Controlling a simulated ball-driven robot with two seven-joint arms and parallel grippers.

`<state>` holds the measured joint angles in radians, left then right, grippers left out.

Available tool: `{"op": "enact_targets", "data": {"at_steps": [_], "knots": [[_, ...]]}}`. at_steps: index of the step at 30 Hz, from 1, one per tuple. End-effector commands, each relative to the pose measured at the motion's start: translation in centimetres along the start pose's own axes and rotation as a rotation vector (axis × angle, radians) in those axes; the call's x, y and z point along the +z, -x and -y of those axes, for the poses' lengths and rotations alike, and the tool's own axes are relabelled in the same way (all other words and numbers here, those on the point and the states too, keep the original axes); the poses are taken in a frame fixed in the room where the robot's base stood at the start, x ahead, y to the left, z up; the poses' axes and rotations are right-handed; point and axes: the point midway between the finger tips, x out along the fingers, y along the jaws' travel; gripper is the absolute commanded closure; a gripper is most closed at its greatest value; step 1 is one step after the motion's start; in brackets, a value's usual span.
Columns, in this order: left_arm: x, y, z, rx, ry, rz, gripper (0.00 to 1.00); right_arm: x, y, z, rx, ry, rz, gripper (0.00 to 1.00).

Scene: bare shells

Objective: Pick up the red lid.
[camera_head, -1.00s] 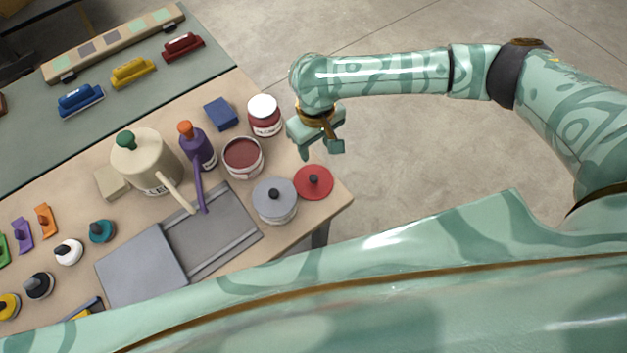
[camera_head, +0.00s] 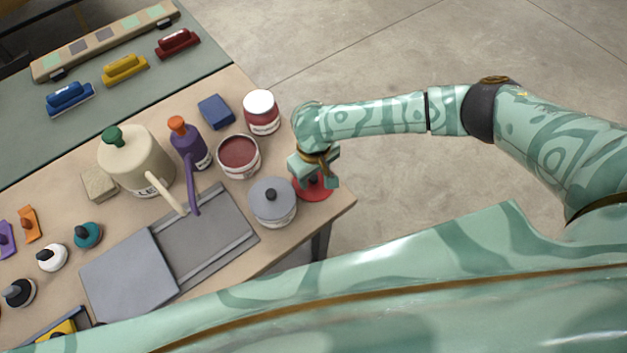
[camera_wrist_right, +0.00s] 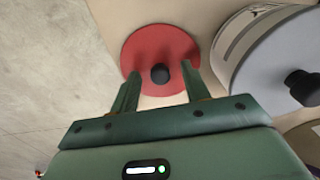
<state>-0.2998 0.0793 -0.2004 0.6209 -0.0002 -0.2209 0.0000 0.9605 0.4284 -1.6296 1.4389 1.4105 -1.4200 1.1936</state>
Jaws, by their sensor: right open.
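The red lid (camera_head: 318,190) lies flat on the table near its right corner, partly hidden by my right gripper in the head view. In the right wrist view the red lid (camera_wrist_right: 150,48) shows as a disc with a black knob (camera_wrist_right: 160,73) at its middle. My right gripper (camera_head: 316,181) is above the lid and open. In the wrist view its two fingers (camera_wrist_right: 160,84) stand apart on either side of the knob, with nothing held. My left gripper is not in view.
A grey-lidded can (camera_head: 272,203) stands just left of the lid. An open can of dark red paint (camera_head: 238,156) and a white-topped can (camera_head: 261,112) stand farther back. The table's edge is close on the right, with bare floor (camera_head: 410,190) beyond.

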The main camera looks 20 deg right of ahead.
Motion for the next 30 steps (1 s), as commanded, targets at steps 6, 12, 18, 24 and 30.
{"op": "enact_targets", "data": {"at_steps": [6,12,18,24,30], "knots": [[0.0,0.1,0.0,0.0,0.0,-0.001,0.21,0.0,0.1,0.0,0.0,0.0,-0.001,0.92],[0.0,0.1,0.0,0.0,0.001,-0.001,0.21,0.0,0.1,0.0,0.0,-0.001,-0.001,1.0],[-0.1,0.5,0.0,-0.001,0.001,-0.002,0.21,-0.1,1.1,-0.1,0.0,-0.002,-0.002,1.0],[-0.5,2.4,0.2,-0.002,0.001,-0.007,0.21,-0.1,5.5,0.0,-0.001,0.0,-0.004,1.0],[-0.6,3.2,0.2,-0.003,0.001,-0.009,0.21,-0.1,9.4,-0.3,-0.002,-0.011,-0.005,1.0]]}}
